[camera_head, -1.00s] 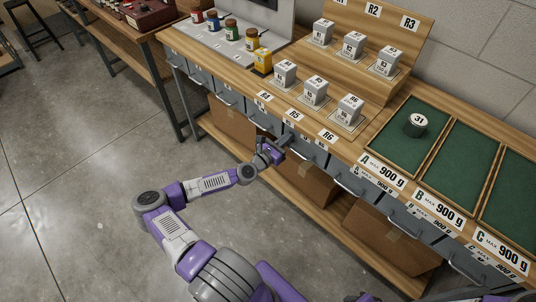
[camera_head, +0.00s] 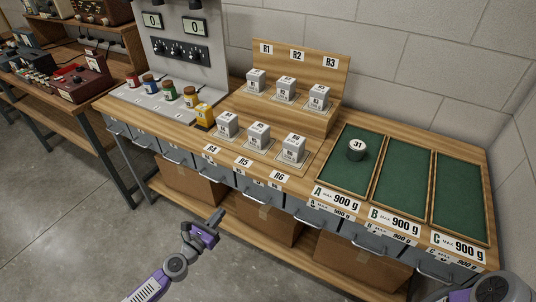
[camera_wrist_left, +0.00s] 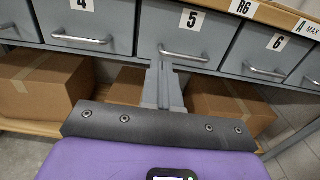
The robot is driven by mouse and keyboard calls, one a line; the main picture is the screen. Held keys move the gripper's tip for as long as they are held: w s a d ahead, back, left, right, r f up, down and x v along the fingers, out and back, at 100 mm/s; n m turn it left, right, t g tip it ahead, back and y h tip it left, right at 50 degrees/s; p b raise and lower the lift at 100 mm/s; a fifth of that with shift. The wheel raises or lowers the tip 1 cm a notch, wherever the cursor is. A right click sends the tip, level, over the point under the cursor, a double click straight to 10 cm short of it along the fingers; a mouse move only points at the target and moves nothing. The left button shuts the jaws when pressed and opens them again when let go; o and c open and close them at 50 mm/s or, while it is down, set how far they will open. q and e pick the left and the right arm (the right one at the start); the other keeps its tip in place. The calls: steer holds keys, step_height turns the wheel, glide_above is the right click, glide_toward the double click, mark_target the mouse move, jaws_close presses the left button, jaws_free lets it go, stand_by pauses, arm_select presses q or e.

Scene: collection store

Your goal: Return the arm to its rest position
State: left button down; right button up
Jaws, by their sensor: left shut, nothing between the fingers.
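My left gripper (camera_head: 215,219) is in front of the bench, below the tabletop edge and near the drawer fronts. Its fingers are shut with nothing between them. In the left wrist view the closed fingers (camera_wrist_left: 162,85) point toward the drawer marked 5 (camera_wrist_left: 187,36), with a visible gap to it. My left arm (camera_head: 165,277) comes in from the bottom of the head view. A purple and grey part of what is probably my right arm (camera_head: 490,290) shows at the bottom right; its gripper is not in view.
Drawers with handles line the front. Cardboard boxes (camera_head: 265,219) sit below. The floor (camera_head: 90,240) at left is clear.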

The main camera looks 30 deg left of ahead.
arm_select(q)
steer(key=w+d+f+m+g+h, duration=0.1)
steer(key=d+m+h, duration=0.1)
steer(key=d, duration=0.4)
steer(key=w+d+f+m+g+h+p, duration=0.1)
steer(key=d+m+h, duration=0.15)
steer(key=d, duration=0.35)
steer(key=w+d+f+m+g+h, duration=0.1)
steer(key=d+m+g+h, duration=0.15)
steer(key=d, duration=0.35)
steer(key=s+d+f+m+g+h+p, duration=0.1)
steer(key=s+d+f+m+g, duration=0.1)
steer(key=d+m, duration=0.3)
steer(key=s+d+f+m+g+h, duration=0.2)
steer(key=d+g, duration=0.1)
steer(key=d, duration=0.5)
steer(key=s+d+f+m+g+y+p, duration=0.1)
steer(key=s+d+f+m+g, duration=0.45)
steer(key=s+m, duration=0.35)
steer(key=s+a+m+g+y+p, duration=0.2)
steer(key=a+m+y, duration=0.3)
steer(key=m, duration=0.4)
steer(key=shift+s+a+m+y, duration=0.4)
steer(key=shift+a, duration=0.45)
